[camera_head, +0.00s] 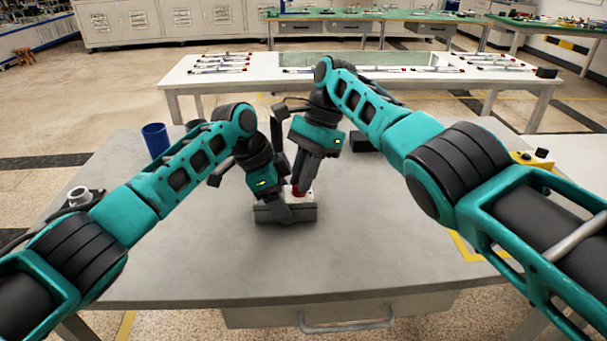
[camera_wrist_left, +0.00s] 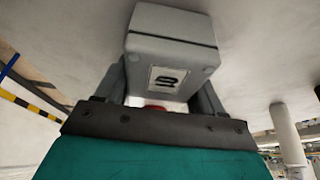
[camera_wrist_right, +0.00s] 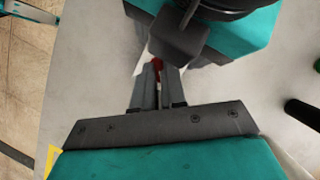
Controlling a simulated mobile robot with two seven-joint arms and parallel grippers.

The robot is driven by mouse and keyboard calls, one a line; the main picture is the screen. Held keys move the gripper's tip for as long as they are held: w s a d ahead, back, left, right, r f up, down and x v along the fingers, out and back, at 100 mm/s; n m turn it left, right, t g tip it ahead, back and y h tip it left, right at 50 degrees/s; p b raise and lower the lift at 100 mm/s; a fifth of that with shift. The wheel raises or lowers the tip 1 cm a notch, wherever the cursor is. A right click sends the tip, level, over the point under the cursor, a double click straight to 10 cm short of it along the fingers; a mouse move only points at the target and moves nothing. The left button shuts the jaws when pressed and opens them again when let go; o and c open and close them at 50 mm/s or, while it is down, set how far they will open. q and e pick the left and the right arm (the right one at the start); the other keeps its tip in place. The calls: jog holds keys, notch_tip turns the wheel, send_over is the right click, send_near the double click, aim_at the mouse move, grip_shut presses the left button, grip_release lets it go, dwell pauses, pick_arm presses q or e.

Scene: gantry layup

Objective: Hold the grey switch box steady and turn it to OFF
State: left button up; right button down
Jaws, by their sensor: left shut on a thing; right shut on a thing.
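The grey switch box (camera_head: 302,213) stands on the grey table, with a red knob (camera_head: 297,191) on its pale top. In the left wrist view the box (camera_wrist_left: 172,50) sits between the fingers and shows a dark printed mark on a white label. My left gripper (camera_head: 282,212) is shut on the box body. My right gripper (camera_head: 301,184) comes from above and is shut on the red knob; in the right wrist view the fingertips meet at the knob (camera_wrist_right: 157,64). My left gripper hides part of the box, and the knob's pointing direction cannot be told.
A blue cup (camera_head: 156,140) and a white round fitting (camera_head: 79,196) stand at the left of the table (camera_head: 200,262). A dark block (camera_head: 361,142) lies behind my right gripper. A yellow box with a black button (camera_head: 533,159) is at the right. The front of the table is clear.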

jog(key=shift+d+f, duration=0.1)
dwell(0.4)
jog(key=c, duration=1.2)
grip_release()
jog(key=shift+m, duration=0.3)
